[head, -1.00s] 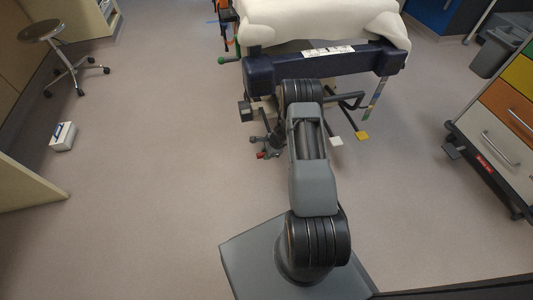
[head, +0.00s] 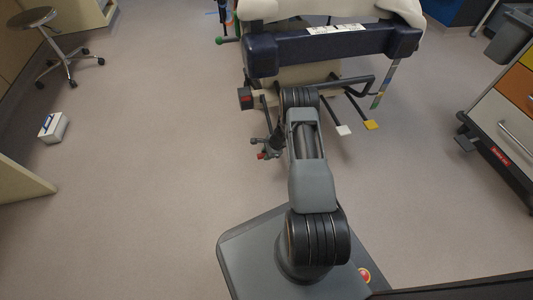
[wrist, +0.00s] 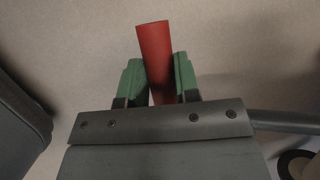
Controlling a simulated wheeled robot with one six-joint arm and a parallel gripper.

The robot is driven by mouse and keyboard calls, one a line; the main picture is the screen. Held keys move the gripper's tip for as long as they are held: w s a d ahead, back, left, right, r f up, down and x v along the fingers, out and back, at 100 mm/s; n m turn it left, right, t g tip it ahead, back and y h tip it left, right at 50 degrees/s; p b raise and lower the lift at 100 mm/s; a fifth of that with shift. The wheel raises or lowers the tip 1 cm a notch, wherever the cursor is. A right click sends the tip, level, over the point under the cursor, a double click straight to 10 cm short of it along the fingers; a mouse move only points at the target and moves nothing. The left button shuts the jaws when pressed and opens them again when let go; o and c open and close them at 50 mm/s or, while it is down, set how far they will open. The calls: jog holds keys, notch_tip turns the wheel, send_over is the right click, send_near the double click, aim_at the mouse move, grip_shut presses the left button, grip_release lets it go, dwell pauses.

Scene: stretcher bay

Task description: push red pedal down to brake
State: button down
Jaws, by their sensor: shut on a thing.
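The red pedal (head: 246,98) shows in the head view as a dark block with a red face at the left of the stretcher's near end. A white pedal (head: 344,130) and a yellow pedal (head: 371,125) are to its right. My gripper (wrist: 160,85) is shut on a red cylinder (wrist: 155,48), its green fingers on either side of it. In the head view the red cylinder (head: 261,156) shows only as a small red end, below and apart from the red pedal in the picture. My arm hides part of the stretcher's underside. The pedal is not seen in the wrist view.
The stretcher (head: 330,51) stands ahead with a dark blue end bumper. A drawer cart (head: 497,125) is at the right. A stool (head: 55,45) and a small white box (head: 53,127) are at the left. The floor left of my arm is clear.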

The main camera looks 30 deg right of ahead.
jog(key=shift+s+a+f, duration=0.1)
jog(key=shift+s+f, duration=0.3)
jog(key=shift+f, duration=0.1)
jog(key=c, duration=1.2)
grip_release()
jog(key=shift+f, duration=0.1)
jog(key=o, duration=0.4)
jog(key=shift+w, duration=0.1)
jog(key=shift+c, duration=0.2)
jog(key=shift+r, duration=0.2)
jog(key=shift+r, duration=0.1)
jog(key=shift+r, duration=0.25)
jog(key=p+v, duration=0.6)
jog(key=v, duration=0.7)
jog(key=shift+d, duration=0.25)
